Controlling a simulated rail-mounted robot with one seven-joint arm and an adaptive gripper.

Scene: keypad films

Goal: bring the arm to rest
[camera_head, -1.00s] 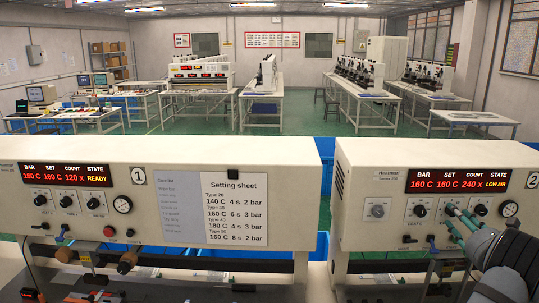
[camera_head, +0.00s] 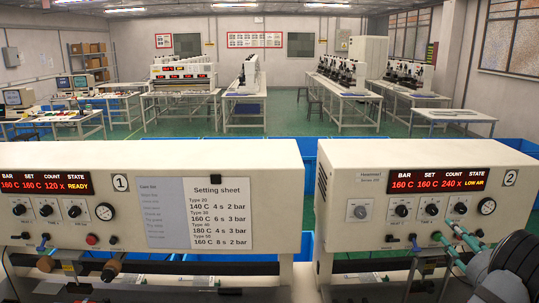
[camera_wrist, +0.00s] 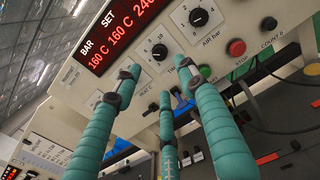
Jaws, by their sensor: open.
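My gripper (camera_head: 451,236) is at the lower right of the head view, in front of the panel of machine 2 (camera_head: 340,172). Its teal fingers are spread apart and empty; they fill the lower middle of the wrist view (camera_wrist: 150,88). Behind them in the wrist view are the red display (camera_wrist: 112,35), the dial marked 10 (camera_wrist: 159,52), the air bar knob (camera_wrist: 199,17), a red button (camera_wrist: 236,47) and a green button (camera_wrist: 205,71). I cannot tell whether any fingertip touches the panel.
Machine 1 (camera_head: 120,158) stands on the left, with a setting sheet (camera_head: 222,213) on its front and a READY display. Machine 2's display (camera_head: 437,180) reads LOW AIR. A gap separates the machines. Blue bins (camera_head: 310,147) and white workbenches (camera_head: 345,103) stand behind.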

